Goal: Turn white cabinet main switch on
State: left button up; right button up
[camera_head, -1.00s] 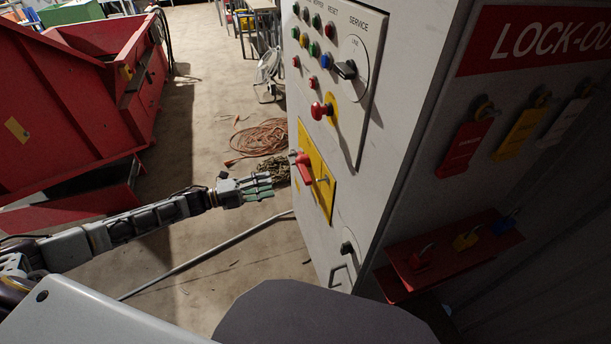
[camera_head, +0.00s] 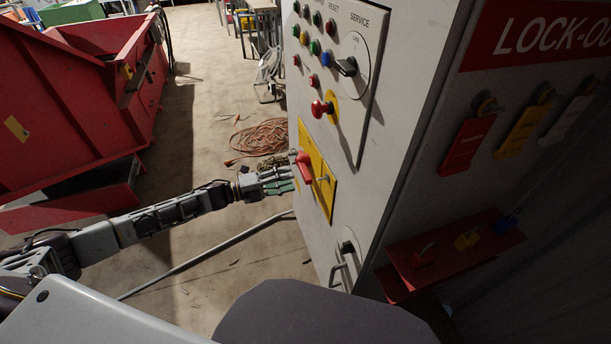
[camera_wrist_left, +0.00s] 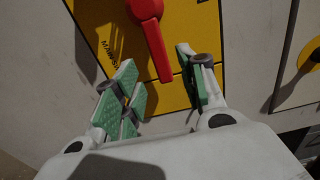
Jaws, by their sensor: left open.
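The white cabinet (camera_head: 400,95) stands right of centre in the head view. Its main switch is a red handle (camera_head: 304,165) on a yellow plate (camera_head: 318,190) on the cabinet's front. In the left wrist view the red handle (camera_wrist_left: 154,40) slants down across the yellow plate (camera_wrist_left: 185,25), where part of the label "MAIN SW" shows. My left gripper (camera_head: 285,181) is close to the plate, just left of and below the handle. In the wrist view the open left gripper (camera_wrist_left: 160,85) has its green fingers on either side of the handle's lower end; contact cannot be told. My right gripper is not seen.
Above the plate are a red knob (camera_head: 321,109), coloured buttons and a black rotary switch (camera_head: 345,67). A lock-out board with tags (camera_head: 466,146) and padlocks is on the cabinet's right side. A red container (camera_head: 70,100) stands left. An orange cable coil (camera_head: 260,138) lies on the floor.

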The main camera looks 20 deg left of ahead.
aim_at(306, 175)
pick_arm(q)
jog(key=x, duration=0.6)
jog(key=shift+w+d, duration=0.25)
jog(key=shift+d, duration=0.15)
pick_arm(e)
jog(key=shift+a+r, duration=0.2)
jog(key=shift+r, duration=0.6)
pick_arm(q)
jog(key=shift+w, duration=0.1)
grip_shut()
